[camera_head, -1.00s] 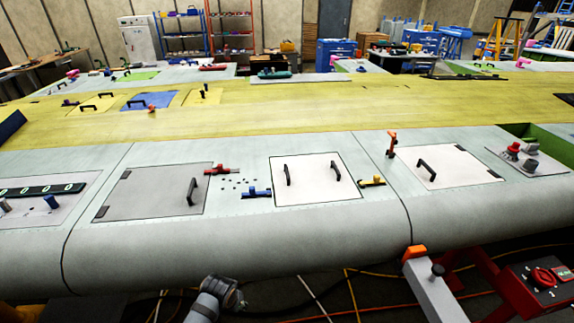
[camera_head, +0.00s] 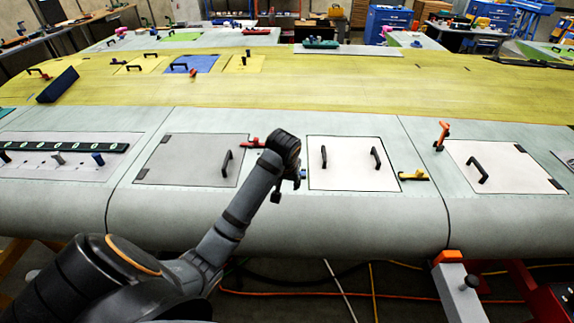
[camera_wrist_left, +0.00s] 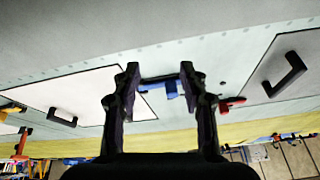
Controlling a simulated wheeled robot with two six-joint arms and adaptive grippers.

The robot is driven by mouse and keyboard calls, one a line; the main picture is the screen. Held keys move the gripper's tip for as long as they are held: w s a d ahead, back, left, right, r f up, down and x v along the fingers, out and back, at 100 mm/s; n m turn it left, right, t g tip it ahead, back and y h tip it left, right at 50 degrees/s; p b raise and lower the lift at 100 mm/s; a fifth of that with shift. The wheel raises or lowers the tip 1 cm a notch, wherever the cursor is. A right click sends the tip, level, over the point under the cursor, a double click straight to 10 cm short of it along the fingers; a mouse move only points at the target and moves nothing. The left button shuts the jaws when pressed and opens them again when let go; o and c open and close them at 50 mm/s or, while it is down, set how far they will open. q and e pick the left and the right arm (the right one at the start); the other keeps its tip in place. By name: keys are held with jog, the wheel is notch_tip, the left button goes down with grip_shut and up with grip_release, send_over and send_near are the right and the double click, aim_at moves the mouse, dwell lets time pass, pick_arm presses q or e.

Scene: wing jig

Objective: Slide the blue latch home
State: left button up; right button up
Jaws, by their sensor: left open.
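The blue latch is mostly hidden behind my left gripper (camera_head: 288,188) in the head view; only a sliver of blue (camera_head: 302,174) shows between the gripper and the white panel. In the left wrist view, which looks turned upside down, the blue latch (camera_wrist_left: 172,88) lies on the grey wing skin beside the white panel (camera_wrist_left: 75,105). It appears between the two open fingers of my left gripper (camera_wrist_left: 160,68), nearer the right-hand finger. The fingers hold nothing; I cannot tell whether they touch the latch. My right gripper is not in view.
A red latch (camera_head: 252,143) sits beside the grey panel (camera_head: 190,160), and a yellow latch (camera_head: 414,176) right of the white panel (camera_head: 350,178). Black handles (camera_head: 376,158) stand up from the panels. An orange upright latch (camera_head: 441,135) stands farther right.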

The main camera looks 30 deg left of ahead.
pick_arm(q)
jog(key=w+a+r+n, duration=0.2)
jog(key=w+a+r, duration=0.1)
jog(key=w+r, duration=0.3)
jog(key=p+x, duration=0.1)
jog(key=x, duration=0.1)
jog(key=p+x, duration=0.1)
jog(key=x, duration=0.2)
jog(key=a+p+x, duration=0.1)
jog(key=x, duration=0.2)
jog(key=shift+s+f, duration=0.1)
jog(key=shift+s, duration=0.2)
jog(key=shift+w+f, duration=0.15)
jog(key=shift+f, duration=0.25)
grip_shut()
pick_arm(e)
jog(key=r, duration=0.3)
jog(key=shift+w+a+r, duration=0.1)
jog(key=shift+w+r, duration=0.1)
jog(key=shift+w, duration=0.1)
